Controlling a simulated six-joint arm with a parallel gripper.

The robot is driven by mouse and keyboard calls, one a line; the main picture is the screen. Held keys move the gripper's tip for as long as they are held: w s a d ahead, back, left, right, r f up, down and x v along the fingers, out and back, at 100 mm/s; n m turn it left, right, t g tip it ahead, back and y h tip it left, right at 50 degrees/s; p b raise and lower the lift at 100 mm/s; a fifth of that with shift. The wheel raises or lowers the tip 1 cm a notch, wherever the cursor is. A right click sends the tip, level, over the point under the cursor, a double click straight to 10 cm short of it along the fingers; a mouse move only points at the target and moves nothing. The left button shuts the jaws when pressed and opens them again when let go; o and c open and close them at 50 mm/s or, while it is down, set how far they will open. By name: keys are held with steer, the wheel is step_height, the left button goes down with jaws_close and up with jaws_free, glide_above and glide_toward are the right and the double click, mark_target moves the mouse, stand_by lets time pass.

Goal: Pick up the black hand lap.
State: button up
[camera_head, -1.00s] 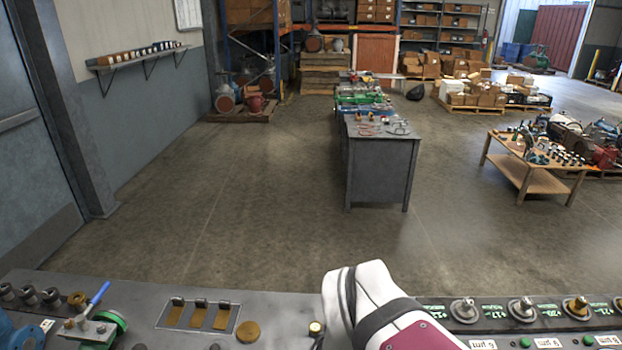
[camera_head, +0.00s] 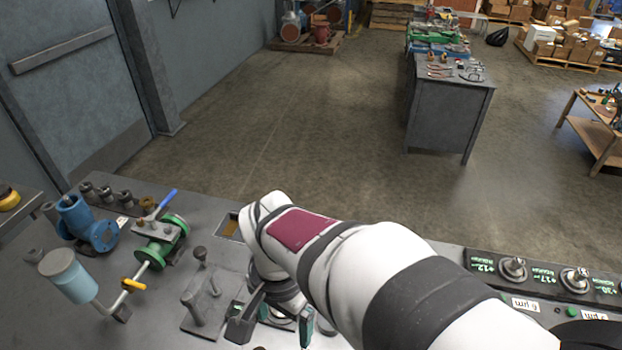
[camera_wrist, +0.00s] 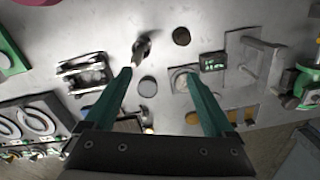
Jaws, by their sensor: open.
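My gripper (camera_wrist: 158,74) is open, its two green fingers pointing down at the grey bench top; nothing is held between the tips. It also shows at the bottom of the head view (camera_head: 275,322), partly hidden by my arm. In the wrist view, a small dark knobbed piece (camera_wrist: 143,44) stands beyond the left fingertip, and a flat black disc (camera_wrist: 181,36) lies to its right. I cannot tell for sure which of these is the black hand lap. A grey disc (camera_wrist: 147,86) lies between the fingers. A round piece in a square frame (camera_wrist: 180,79) is by the right fingertip.
A metal plate with upright parts (camera_head: 205,305) is left of my gripper. A green valve with a blue handle (camera_head: 160,235) and a blue fitting (camera_head: 85,225) stand farther left. A black rack of labelled tool tapers (camera_head: 540,280) lies right. A grey workbench (camera_head: 445,110) stands beyond open floor.

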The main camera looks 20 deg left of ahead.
steer(key=s+a+f, duration=0.1)
steer(key=a+f, duration=0.2)
steer(key=a, duration=0.2)
steer(key=f, duration=1.5)
steer(key=shift+a, duration=0.4)
jaws_close()
